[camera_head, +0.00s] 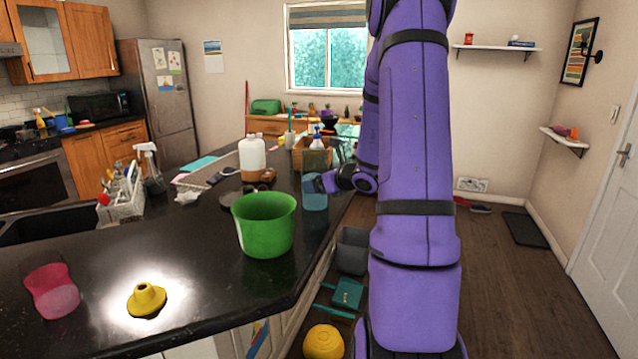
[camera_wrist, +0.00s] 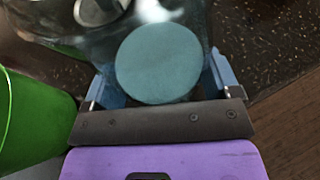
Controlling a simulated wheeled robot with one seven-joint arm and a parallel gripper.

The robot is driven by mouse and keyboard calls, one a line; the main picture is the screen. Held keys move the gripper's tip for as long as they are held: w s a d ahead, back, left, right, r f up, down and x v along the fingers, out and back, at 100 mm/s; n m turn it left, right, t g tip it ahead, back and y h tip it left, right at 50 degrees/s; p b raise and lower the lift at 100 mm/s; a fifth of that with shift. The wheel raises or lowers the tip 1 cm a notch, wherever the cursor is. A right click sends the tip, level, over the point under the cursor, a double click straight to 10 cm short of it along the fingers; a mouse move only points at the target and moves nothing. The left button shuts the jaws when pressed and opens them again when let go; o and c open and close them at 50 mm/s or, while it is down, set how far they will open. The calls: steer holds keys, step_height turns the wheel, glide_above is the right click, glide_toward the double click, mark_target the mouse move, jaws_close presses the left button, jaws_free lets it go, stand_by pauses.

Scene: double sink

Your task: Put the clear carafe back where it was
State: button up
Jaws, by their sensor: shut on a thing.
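The clear carafe (camera_head: 314,194) is a see-through vessel with a bluish tint, near the counter's right edge in the head view. In the wrist view its glass and a round teal disc (camera_wrist: 158,62) fill the space between my fingers. My gripper (camera_head: 325,183) reaches it from the right and is shut on it, with one blue finger on each side in the wrist view (camera_wrist: 160,82). I cannot tell whether the carafe touches the counter. Part of it is hidden by my gripper.
A green pot (camera_head: 265,225) stands close in front of the carafe. A white-and-amber jug (camera_head: 252,155) and a wooden crate (camera_head: 312,157) with bottles are behind. A yellow funnel (camera_head: 147,299) and a pink cup (camera_head: 52,291) are at front left. The dark counter (camera_head: 200,245) is clear in the middle.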

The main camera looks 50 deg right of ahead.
steer(key=o, duration=1.2)
steer(key=shift+f, duration=0.1)
